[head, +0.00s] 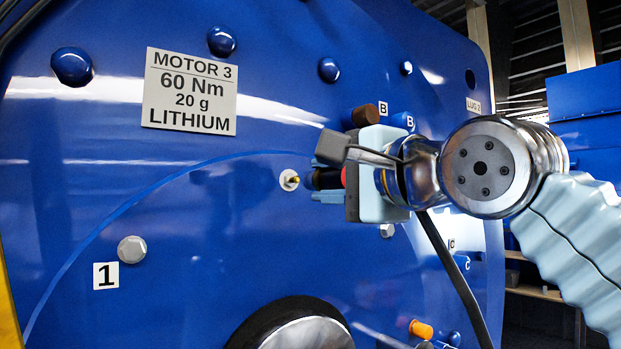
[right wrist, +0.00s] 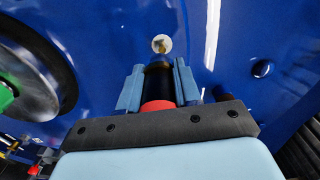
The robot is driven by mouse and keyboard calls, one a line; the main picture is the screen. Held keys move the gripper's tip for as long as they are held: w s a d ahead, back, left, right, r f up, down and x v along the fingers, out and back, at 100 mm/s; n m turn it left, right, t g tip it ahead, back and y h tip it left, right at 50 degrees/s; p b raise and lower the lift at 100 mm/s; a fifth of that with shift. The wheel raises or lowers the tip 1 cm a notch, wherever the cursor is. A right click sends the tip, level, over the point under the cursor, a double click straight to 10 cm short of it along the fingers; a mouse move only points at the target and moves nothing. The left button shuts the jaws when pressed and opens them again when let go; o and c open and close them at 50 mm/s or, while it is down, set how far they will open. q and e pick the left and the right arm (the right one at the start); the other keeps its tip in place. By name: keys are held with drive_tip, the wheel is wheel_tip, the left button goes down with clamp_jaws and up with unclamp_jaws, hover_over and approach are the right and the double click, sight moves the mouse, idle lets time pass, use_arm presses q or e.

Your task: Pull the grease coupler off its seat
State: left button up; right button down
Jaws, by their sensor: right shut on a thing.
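The grease coupler is a dark cylinder with a red band; it shows in the right wrist view (right wrist: 156,88) and partly in the head view (head: 326,179). My right gripper (head: 318,186) is shut on it, with one blue finger on each side in the right wrist view. A small round pale seat with a brass nipple (head: 289,180) is on the blue motor face; it also shows in the right wrist view (right wrist: 161,44). In the head view the coupler's tip looks a little apart from the nipple and in line with it. My left gripper is not in view.
The blue motor face carries a MOTOR 3 label (head: 191,91), a "1" tag (head: 106,275) with a grey bolt (head: 132,250), and several blue bolts. A brown cap (head: 365,115) sits close above my gripper. A large dark ring (head: 270,318) is below, an orange plug (head: 421,329) lower right.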

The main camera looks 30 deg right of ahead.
drive_tip(key=shift+s, duration=0.15)
drive_tip(key=s+d, duration=0.1)
drive_tip(key=s, duration=2.1)
drive_tip(key=shift+d, duration=0.35)
idle(0.5)
